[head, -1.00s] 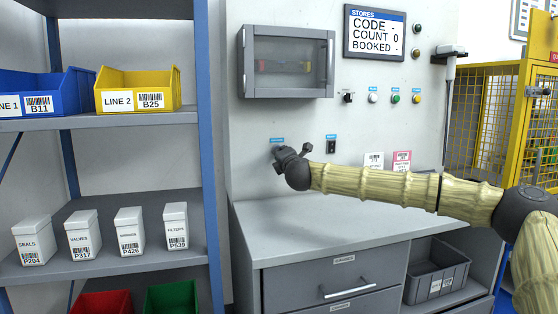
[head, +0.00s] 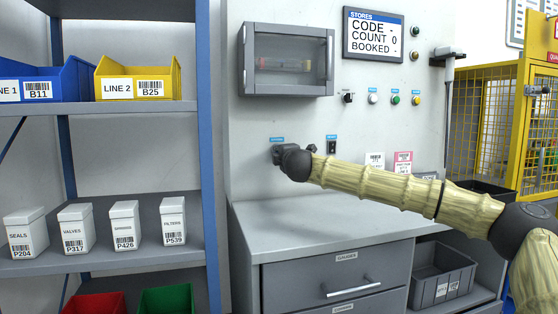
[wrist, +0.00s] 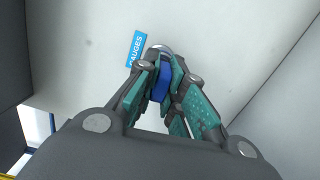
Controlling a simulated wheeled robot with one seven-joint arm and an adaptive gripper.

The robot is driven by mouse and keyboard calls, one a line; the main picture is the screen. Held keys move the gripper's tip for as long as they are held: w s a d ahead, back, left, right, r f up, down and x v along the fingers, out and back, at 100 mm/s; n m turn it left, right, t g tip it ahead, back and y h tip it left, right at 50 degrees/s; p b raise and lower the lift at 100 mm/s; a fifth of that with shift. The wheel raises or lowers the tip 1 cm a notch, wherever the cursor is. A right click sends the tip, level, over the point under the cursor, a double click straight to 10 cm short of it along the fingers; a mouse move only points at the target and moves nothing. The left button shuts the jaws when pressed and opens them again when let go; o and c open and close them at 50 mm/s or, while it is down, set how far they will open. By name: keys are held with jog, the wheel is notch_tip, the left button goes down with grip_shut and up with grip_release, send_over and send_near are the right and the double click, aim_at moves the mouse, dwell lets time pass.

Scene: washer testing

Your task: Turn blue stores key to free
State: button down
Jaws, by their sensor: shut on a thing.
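The blue key (wrist: 160,84) shows in the wrist view between my fingers, in front of a round metal lock (wrist: 162,48) on a pale panel. My gripper (wrist: 163,70) is shut on the key, with a teal-padded finger on each side of it. A blue label (wrist: 135,49) that seems to read "GAUGES" is beside the lock. In the head view my gripper (head: 279,153) is against the panel (head: 250,185), just below a small blue label (head: 277,140). The key and lock are hidden there. I cannot read the key's angle against any marks.
A dark switch (head: 332,147) is to the right of my gripper, with a glass-fronted cabinet (head: 287,62) above. The stores display (head: 374,36) reads count 0. A grey counter (head: 330,220) lies below. Shelves with bins stand left, and a yellow cage (head: 500,120) right.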

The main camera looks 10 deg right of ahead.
jog(key=shift+m+b, duration=0.35)
jog(key=shift+m, duration=0.05)
jog(key=c, duration=1.4)
grip_release()
jog(key=shift+c, duration=0.2)
jog(key=shift+s, duration=0.1)
